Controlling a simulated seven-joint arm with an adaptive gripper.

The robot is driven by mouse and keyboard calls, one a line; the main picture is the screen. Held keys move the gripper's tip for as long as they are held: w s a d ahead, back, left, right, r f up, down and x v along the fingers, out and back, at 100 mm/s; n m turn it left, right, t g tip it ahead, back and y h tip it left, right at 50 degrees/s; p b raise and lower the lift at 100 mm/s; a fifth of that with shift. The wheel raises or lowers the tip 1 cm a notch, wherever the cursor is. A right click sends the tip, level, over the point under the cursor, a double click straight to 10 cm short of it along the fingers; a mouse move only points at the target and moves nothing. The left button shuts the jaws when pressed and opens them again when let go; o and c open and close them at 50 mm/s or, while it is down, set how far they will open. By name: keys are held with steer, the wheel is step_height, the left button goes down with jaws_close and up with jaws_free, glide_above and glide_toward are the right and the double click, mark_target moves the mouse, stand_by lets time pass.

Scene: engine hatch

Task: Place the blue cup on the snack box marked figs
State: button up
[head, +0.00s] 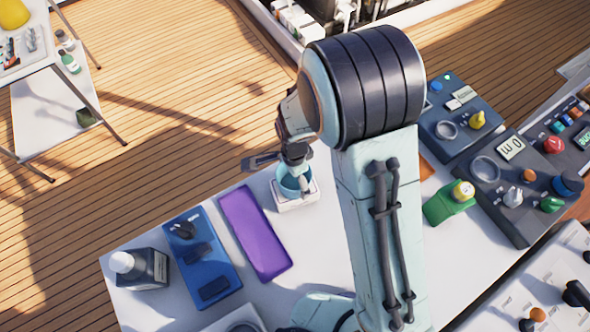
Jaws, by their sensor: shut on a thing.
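The blue cup (288,182) shows in the head view near the far edge of the white table, below my wrist. My gripper (300,176) is shut on the blue cup from above and hides part of it. A small white box (297,202) lies directly under the cup. No marking can be read on it, so I cannot tell whether it is the snack box marked figs. The cup looks at or just above the box top; I cannot tell if they touch.
A green item (449,203) and control panels (517,187) lie right. My arm hides the table's middle.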

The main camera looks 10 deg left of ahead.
mark_target(294, 185)
steer(key=shift+f, duration=0.15)
steer(key=o, duration=1.1)
steer(key=shift+c, duration=0.2)
step_height(294, 185, up, 12)
steer(key=s+d+r+n, duration=0.3)
steer(key=s+d+n, duration=0.2)
steer(key=s+d, duration=0.2)
steer(key=s+d+r+n, duration=0.3)
steer(key=s+d+n, duration=0.2)
steer(key=s+d, duration=0.3)
steer(key=shift+d+r+y, duration=0.4)
steer(key=shift+d, duration=0.15)
